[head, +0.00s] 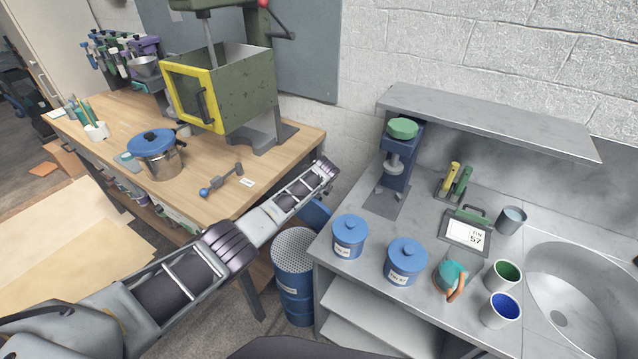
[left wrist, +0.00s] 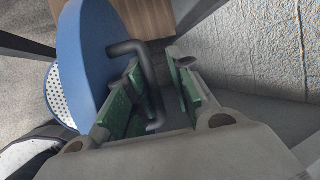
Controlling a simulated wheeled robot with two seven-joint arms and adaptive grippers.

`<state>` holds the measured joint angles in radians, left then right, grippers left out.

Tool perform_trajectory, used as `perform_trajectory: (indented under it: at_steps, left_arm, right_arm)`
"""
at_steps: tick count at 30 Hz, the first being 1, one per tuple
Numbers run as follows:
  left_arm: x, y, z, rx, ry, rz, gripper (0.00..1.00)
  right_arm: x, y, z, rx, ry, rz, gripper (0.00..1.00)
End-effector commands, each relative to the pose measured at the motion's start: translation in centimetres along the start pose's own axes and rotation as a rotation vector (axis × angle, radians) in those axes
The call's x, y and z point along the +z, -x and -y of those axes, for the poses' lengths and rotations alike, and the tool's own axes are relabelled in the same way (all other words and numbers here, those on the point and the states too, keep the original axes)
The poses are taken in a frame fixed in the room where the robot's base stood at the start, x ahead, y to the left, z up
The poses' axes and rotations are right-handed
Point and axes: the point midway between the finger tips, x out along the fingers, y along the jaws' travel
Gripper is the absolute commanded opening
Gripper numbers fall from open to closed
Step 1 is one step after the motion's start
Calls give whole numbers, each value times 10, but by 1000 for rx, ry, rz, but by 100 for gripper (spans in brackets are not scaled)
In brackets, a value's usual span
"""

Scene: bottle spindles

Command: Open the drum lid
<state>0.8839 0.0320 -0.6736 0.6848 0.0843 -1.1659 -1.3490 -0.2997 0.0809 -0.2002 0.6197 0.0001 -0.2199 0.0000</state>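The blue drum (head: 295,292) stands on the floor between the wooden table and the grey counter. Its top shows a pale perforated surface. The blue lid (head: 316,212) stands tilted up at the drum's back right, partly hidden by my left arm. In the left wrist view the lid (left wrist: 84,55) is a blue disc seen at a steep angle, with a dark bent handle (left wrist: 148,75). My left gripper (left wrist: 160,82) has its green-padded fingers apart, with the handle between them and a gap towards the right finger. My right gripper is out of view.
The wooden table (head: 215,200) carries a pot (head: 158,160) and a green box with a yellow frame (head: 220,90). The counter (head: 350,270) right of the drum holds blue canisters (head: 405,262), cups and a sink. A white block wall stands behind.

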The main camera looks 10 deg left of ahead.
Motion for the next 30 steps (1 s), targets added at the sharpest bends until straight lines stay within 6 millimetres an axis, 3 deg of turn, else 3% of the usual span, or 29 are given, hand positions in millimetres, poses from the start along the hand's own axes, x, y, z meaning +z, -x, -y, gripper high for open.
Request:
perform_trajectory:
  at_steps: [17,30]
  left_arm:
    - [0,41,10,-22,0,-1,19]
    - [1,70,5,-15,-1,2,19]
  right_arm:
    - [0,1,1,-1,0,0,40]
    - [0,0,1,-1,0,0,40]
